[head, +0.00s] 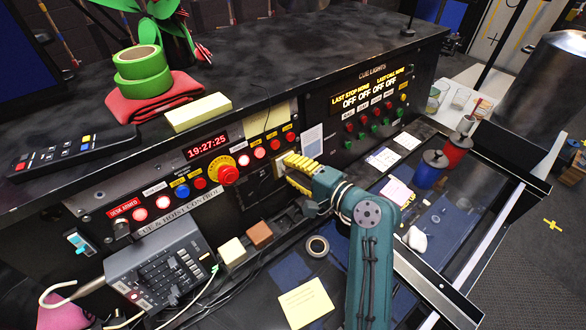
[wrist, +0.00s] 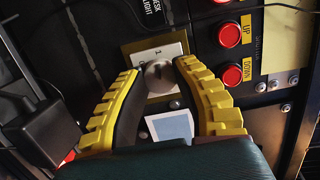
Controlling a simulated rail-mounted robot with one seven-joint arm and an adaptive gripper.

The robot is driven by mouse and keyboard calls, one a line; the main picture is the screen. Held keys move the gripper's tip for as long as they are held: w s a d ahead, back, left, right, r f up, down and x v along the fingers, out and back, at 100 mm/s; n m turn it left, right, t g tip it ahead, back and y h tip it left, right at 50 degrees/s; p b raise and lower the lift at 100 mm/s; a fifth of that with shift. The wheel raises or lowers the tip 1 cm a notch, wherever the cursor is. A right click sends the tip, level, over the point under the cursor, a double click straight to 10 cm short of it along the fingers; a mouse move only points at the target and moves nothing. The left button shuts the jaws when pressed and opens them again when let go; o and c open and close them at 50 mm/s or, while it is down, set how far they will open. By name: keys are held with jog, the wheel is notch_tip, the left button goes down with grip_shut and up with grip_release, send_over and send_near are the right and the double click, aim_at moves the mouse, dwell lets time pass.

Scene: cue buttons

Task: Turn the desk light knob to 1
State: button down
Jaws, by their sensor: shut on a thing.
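The desk light knob (wrist: 159,74) is a round grey knob on a cream plate (wrist: 177,50) with a brass-coloured edge, below a "DESK LIGHT" label (wrist: 152,8). A mark that looks like a 1 is on the plate above the knob. My gripper (wrist: 157,82) has yellow ribbed fingers with black inner pads, one on each side of the knob, and is shut on it. In the head view my gripper (head: 292,172) reaches the front panel right of the red emergency button, and its fingers hide the knob. The knob's exact pointing direction is hard to tell.
Red UP (wrist: 230,35) and DOWN (wrist: 229,75) buttons sit just right of the fingers. A black box (wrist: 42,130) juts out at left.

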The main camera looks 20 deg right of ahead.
jog(key=shift+a+r, duration=0.1)
dwell(0.5)
jog(key=c, duration=0.7)
grip_release()
jog(key=shift+s, duration=0.1)
jog(key=v, duration=1.1)
jog(key=shift+s+d+r, duration=0.1)
jog(key=shift+s+d, duration=0.15)
jog(key=shift+s, duration=0.05)
